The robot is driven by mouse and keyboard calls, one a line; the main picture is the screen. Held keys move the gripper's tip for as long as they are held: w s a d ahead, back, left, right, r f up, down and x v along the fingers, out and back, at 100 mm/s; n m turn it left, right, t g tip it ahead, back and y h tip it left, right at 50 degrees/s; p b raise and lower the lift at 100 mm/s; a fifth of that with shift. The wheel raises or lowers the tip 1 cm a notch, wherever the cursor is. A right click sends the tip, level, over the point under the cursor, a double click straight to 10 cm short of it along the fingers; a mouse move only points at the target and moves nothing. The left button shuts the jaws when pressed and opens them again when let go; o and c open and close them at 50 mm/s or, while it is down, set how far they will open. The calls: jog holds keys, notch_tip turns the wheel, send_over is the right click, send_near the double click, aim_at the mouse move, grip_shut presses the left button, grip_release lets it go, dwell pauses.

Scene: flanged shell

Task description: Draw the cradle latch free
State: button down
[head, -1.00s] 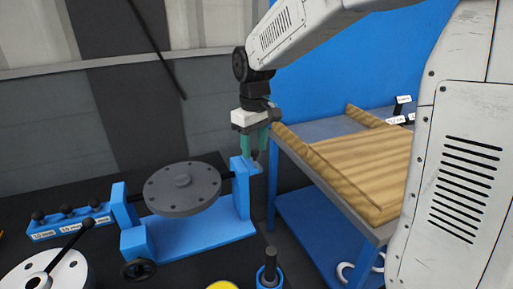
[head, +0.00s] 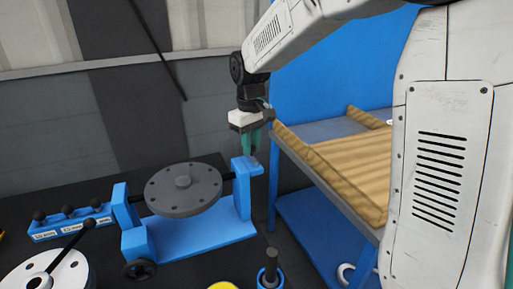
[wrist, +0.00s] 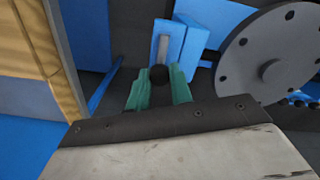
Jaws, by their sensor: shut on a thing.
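The blue cradle (head: 205,238) stands on the dark bench and carries a grey flanged disc (head: 183,190) between its two uprights. The cradle latch shows in the wrist view as a black round knob (wrist: 159,75) below a grey slotted strip (wrist: 162,48) on a blue upright. My gripper (head: 251,152), with green fingers, is at the top of the right upright. In the wrist view my gripper (wrist: 160,76) is shut on the knob, one finger each side. The fingers hide most of the latch in the head view.
A blue rack with black knobs (head: 70,222) is at the left. A white round flange with a lever (head: 50,270) and a blue cup with a dark rod (head: 270,272) are in front.

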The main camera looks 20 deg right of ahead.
jog(key=shift+w+r, duration=0.1)
jog(key=shift+w, duration=0.1)
jog(key=c, duration=1.3)
grip_release()
jog(key=shift+o, duration=0.3)
notch_tip(320, 180, up, 8)
jog(key=shift+f, duration=0.15)
